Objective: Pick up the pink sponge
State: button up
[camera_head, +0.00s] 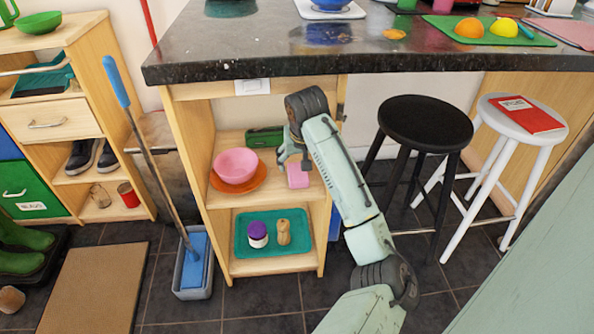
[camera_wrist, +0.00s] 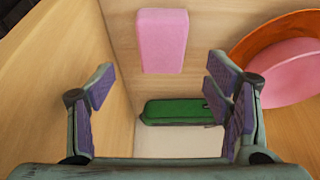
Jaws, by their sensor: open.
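The pink sponge (camera_head: 297,175) is a small block on the upper shelf of the wooden unit under the counter, right of the pink bowl. In the wrist view the sponge (camera_wrist: 162,41) shows whole at the top centre, beyond the fingertips and apart from them. My gripper (camera_wrist: 158,88) is open and empty, its fingers spread wide on both sides. In the head view my gripper (camera_head: 293,152) is at the shelf opening beside the sponge, and my arm partly covers it.
The pink bowl (camera_head: 236,166) sits on an orange plate (camera_head: 256,181) to the left. A green case (camera_head: 263,137) lies behind on the same shelf; it also shows in the wrist view (camera_wrist: 186,111). The unit's side wall (camera_wrist: 63,50) is close to the gripper. The counter edge (camera_head: 300,66) is above.

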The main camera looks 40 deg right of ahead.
aim_at(298, 172)
jog(key=x, duration=0.6)
jog(key=shift+a+f, duration=0.15)
jog(key=shift+c, duration=0.2)
jog(key=c, duration=0.7)
